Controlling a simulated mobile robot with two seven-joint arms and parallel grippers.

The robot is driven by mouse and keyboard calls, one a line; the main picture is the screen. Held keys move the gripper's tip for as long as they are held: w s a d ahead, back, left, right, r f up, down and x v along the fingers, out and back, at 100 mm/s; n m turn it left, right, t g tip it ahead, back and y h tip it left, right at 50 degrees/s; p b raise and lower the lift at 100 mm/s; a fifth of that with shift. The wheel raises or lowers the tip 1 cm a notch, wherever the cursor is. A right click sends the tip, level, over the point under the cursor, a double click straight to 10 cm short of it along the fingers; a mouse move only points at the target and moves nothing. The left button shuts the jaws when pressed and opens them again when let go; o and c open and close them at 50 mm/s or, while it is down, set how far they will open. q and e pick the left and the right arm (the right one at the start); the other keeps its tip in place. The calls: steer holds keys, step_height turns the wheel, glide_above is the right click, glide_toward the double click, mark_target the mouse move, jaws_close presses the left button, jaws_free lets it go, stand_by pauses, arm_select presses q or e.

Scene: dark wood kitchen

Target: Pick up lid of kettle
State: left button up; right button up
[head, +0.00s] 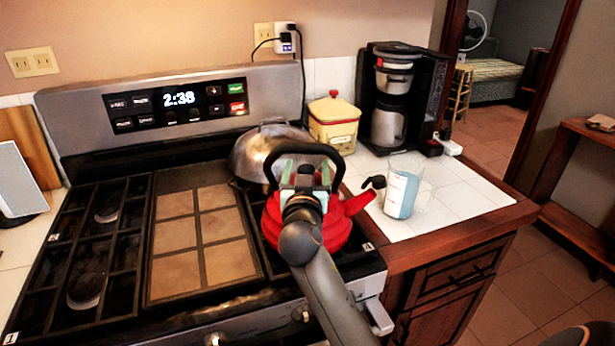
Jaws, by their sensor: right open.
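The red kettle (345,228) stands on the right front burner of the stove. Its black handle (305,148) arches over the top and its spout points right. My right gripper (304,172) is at the top of the kettle, within the outline of the handle's arch in the head view. It is open. The gripper and my arm cover the middle of the kettle, so the lid is hidden. I cannot tell whether the fingers touch or surround the lid. My left gripper is not in view.
A metal pot (252,152) stands just behind the kettle. A pitcher (401,192) is on the white tiled counter (455,195) near the spout. A yellow canister (333,122) and a coffee maker (393,100) stand farther back. The stove's flat griddle (200,240) is clear.

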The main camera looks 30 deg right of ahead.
steer(key=shift+s+a, duration=0.1)
jaws_close()
stand_by(0.6)
